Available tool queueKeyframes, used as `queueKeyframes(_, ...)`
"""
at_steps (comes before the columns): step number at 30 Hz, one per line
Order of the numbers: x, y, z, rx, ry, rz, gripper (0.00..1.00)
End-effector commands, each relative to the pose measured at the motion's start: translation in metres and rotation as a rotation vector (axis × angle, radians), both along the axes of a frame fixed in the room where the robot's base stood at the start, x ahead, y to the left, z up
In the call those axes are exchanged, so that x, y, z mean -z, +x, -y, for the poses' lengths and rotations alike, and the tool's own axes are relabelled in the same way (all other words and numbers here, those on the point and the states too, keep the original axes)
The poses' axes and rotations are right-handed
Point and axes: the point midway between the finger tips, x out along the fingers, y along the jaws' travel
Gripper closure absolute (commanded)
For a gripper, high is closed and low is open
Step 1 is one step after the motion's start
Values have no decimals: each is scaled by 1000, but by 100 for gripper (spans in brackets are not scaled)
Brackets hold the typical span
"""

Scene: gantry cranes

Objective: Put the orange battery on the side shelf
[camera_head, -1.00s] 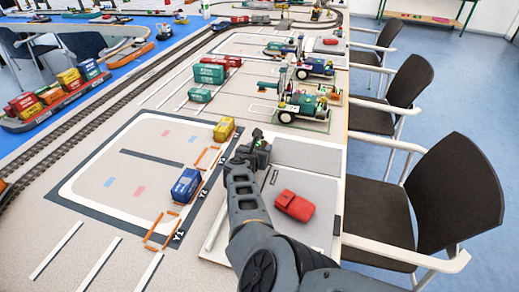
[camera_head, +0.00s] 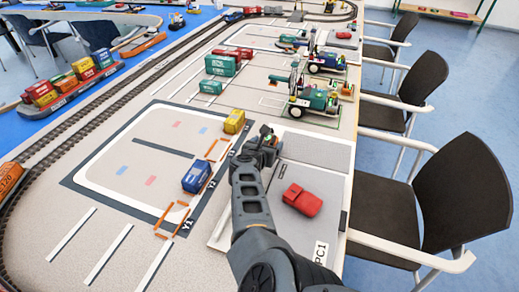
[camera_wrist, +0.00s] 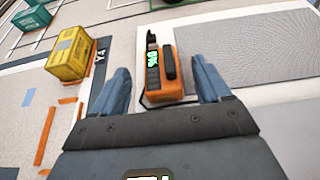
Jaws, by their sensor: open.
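The orange battery (camera_wrist: 165,80), an orange block with a dark top and a green display, sits on the light panel of the table in the wrist view. My gripper (camera_wrist: 161,72) is open, its two blue-grey fingers on either side of the battery with gaps visible. In the head view my gripper (camera_head: 268,140) is over the table beside the yellow container, and it and the arm mostly hide the battery. A low shelf (camera_head: 440,14) stands by the far wall at top right; I cannot tell whether it is the side shelf.
A yellow container (camera_head: 234,121) and a blue container (camera_head: 196,176) stand left of my arm. A red block (camera_head: 302,199) lies on the grey panel to the right. Model cranes (camera_head: 315,97) stand beyond. Black chairs (camera_head: 455,195) line the table's right side.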

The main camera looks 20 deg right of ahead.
Motion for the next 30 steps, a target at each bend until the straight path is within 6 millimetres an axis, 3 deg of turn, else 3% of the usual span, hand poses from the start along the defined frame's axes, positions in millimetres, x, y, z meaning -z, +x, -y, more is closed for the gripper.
queueKeyframes(1, -9, -7, -5, -3, -2, 1, 24)
queueKeyframes(13, -30, -52, -38, -4, -2, 1, 24)
queueKeyframes(21, -36, -68, -50, -1, 0, 2, 24)
queueKeyframes(30, -38, -73, -52, 1, -2, 0, 24)
